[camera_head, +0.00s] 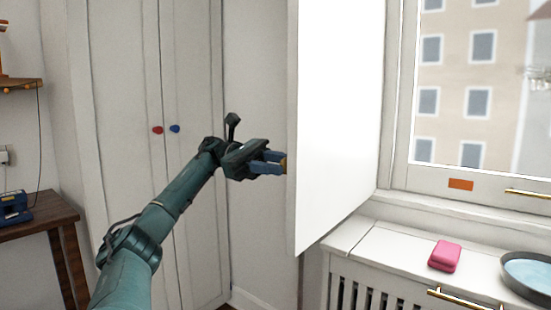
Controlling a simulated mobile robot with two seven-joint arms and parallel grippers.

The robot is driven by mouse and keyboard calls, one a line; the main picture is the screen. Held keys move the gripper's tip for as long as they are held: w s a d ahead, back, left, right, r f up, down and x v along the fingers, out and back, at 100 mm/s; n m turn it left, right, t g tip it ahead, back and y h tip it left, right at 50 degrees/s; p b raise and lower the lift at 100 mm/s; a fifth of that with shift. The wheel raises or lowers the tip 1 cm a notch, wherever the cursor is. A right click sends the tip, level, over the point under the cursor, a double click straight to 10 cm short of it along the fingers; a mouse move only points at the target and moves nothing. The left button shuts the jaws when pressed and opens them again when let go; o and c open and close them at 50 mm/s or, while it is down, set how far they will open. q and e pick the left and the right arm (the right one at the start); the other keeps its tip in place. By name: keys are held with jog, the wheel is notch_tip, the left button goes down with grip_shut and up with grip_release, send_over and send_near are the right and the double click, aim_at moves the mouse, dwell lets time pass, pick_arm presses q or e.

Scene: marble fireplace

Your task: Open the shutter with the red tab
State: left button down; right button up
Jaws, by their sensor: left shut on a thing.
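The white shutter panel (345,110) stands swung out from the left side of the window, its free edge toward the left. My left gripper (277,162) is at this free edge, shut on a small brass-coloured handle (284,163), which is mostly hidden by the fingers. An orange-red tab (460,184) is on the lower window frame, to the right of the panel. My right gripper is not in view.
A white wardrobe (120,80) with a red knob (157,130) and a blue knob (175,128) stands behind my left arm. A pink case (445,256) and a blue dish (530,272) are on the radiator cover (390,250). A wooden table (45,222) stands at left.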

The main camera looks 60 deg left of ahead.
pick_arm(q)
jog(key=shift+a, duration=0.2)
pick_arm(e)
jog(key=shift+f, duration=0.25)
pick_arm(q)
jog(key=c, duration=1.1)
grip_release()
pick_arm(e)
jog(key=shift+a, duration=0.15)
